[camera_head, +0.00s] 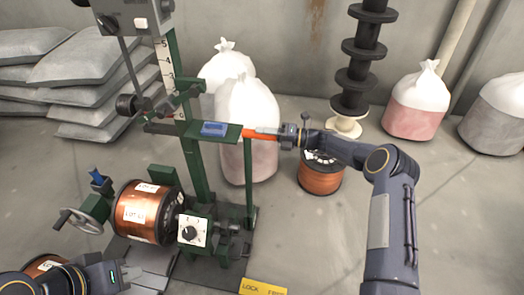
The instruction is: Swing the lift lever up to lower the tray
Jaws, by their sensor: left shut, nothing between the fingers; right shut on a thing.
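The lift lever shows as an orange handle (254,133) at the right side of the green machine, roughly level in the picture. My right gripper (270,132) is shut on its outer end. Left of the handle is a flat green plate (231,132) with a blue piece (214,129) on it; I cannot tell whether this is the tray. A large copper spool (152,211) with white labels sits low in the machine. My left gripper (124,274) is shut and empty at the bottom left, in front of the spool and apart from the lever.
A green post with a number scale (166,65) rises behind the plate. A handwheel (88,215) is left of the spool, a white dial box (193,230) right. Another copper spool (320,178) stands on the floor near my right arm. Sacks line the wall.

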